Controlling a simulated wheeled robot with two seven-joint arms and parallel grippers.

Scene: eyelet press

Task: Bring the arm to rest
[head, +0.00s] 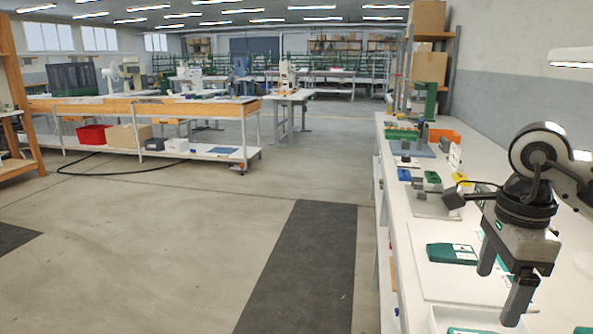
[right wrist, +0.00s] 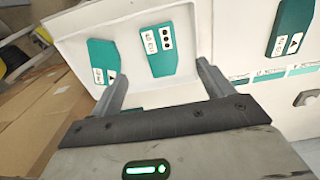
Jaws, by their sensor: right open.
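My right gripper (head: 497,297) is open, with its two fingers pointing down over the white bench (head: 408,215) at the right. Nothing is between the fingers, which also show apart in the right wrist view (right wrist: 163,74). Beyond them in that view is a white tray (right wrist: 70,30) holding a green labelled piece (right wrist: 104,62) and a green piece with dark dots (right wrist: 158,52). The gripper appears above the tray, apart from it. My left gripper is out of view.
A green piece (head: 452,253) lies on a white board on the bench. Another green labelled piece (right wrist: 290,27) lies right of the tray. Cardboard (right wrist: 35,110) is at the left in the right wrist view. An orange bin (head: 444,136) stands farther back. The floor left of the bench is clear.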

